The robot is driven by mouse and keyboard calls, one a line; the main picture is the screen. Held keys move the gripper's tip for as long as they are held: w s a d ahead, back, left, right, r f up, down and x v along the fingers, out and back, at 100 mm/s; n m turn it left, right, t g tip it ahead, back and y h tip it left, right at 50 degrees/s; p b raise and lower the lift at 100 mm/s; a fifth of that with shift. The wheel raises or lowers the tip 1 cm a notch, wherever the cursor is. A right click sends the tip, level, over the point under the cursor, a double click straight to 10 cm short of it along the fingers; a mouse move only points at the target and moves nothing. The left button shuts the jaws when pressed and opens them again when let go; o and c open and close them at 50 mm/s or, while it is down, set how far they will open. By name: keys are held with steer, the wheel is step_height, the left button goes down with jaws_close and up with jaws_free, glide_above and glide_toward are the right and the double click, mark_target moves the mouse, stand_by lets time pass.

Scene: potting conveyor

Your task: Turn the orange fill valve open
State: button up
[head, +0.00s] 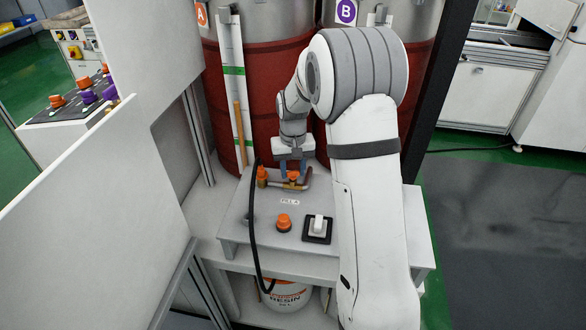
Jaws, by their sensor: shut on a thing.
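The orange fill valve (293,176) sits on a brass pipe at the back of the grey panel, above the "FILL A" label (290,202). My gripper (292,170) reaches down onto it from above and is shut on its orange handle. The fingers partly cover the handle, so its exact angle is hard to tell. An orange fitting (262,174) stands at the left end of the pipe.
An orange button (284,222) and a white rocker switch (318,228) are on the panel in front. A black hose (254,240) arches down to a white resin bucket (288,294). Red drums marked A (272,70) and B stand behind. White guard walls (95,220) close the left.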

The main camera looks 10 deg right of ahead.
mark_target(293, 171)
steer(key=shift+m, duration=2)
steer(key=o, duration=1)
step_height(293, 171, up, 8)
steer(key=shift+f, duration=0.2)
steer(key=shift+r, duration=0.1)
